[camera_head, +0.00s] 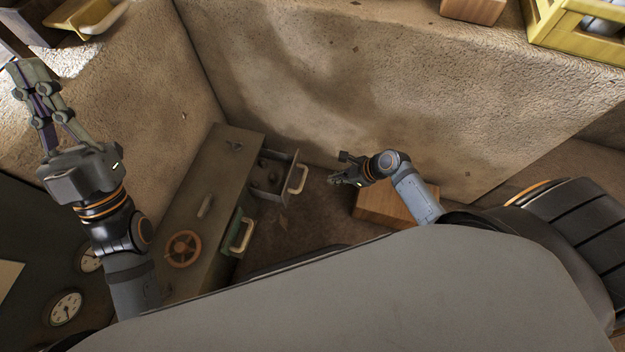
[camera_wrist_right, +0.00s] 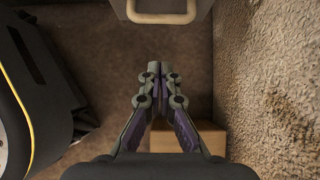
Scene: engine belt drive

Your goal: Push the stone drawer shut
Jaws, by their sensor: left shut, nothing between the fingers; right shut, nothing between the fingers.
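The stone drawer (camera_head: 272,177) stands pulled out from the side of a long, low cabinet (camera_head: 213,196), with dark round lumps inside. Its pale loop handle (camera_head: 298,179) faces my right arm. In the right wrist view the handle (camera_wrist_right: 160,17) shows at the top edge, ahead of the fingertips. My right gripper (camera_head: 334,180) is shut and empty, low down and a little to the right of the handle, with a gap between them. It also shows in the right wrist view (camera_wrist_right: 159,72). My left gripper (camera_head: 27,75) is shut and empty, raised high at the far left.
A second drawer with a green front and pale handle (camera_head: 241,236) sits nearer on the same cabinet. A wooden block (camera_head: 372,206) lies on the floor below my right arm. A rough stone wall (camera_head: 340,90) rises behind.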

